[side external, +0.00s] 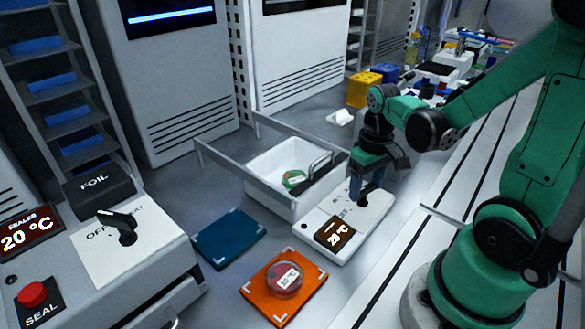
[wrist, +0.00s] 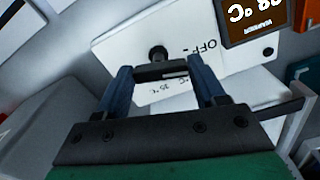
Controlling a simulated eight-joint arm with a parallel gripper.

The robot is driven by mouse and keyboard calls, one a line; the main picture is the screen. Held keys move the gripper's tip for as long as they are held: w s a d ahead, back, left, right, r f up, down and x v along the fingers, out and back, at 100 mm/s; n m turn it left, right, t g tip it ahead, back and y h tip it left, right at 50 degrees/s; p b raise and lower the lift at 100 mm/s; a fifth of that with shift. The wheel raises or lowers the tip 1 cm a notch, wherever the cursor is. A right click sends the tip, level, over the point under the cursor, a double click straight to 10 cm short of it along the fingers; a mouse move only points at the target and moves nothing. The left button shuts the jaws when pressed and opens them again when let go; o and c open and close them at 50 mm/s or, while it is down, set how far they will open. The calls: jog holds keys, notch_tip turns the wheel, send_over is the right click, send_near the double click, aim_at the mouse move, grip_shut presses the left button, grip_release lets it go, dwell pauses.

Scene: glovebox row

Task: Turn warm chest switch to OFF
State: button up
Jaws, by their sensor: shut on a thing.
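My gripper (side external: 361,192) reaches down onto the far end of this panel. In the wrist view my gripper (wrist: 163,80) has its two blue fingers on either side of the black switch handle (wrist: 161,71) and is shut on it. The handle lies crosswise between the fingers. The OFF mark (wrist: 207,48) shows beside the round black pivot, and temperature marks are partly visible. In the side view the fingers mostly hide the switch.
An open white drawer (side external: 262,190) beside the panel holds a green-rimmed dish (side external: 294,179). A red dish (side external: 285,279) sits on an orange mat (side external: 258,298); a blue mat (side external: 229,238) lies nearby. The sealer (side external: 150,262) stands at left. Yellow and blue boxes stand behind.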

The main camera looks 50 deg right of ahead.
aim_at(366, 188)
dwell(0.4)
jog(key=o, duration=1.3)
jog(key=shift+r, duration=0.1)
jog(key=shift+r, duration=2.7)
jog(key=w+a+r+n+t, duration=0.1)
jog(key=a+t, duration=0.1)
jog(key=a, duration=0.1)
jog(key=w+a+r+n+t, duration=0.1)
jog(key=w+a+t, duration=0.1)
jog(key=a, duration=0.2)
jog(key=w+a+r+n+t, duration=0.1)
jog(key=a+t, duration=0.2)
jog(key=shift+w+a+r, duration=0.2)
jog(key=shift+a+r, duration=0.1)
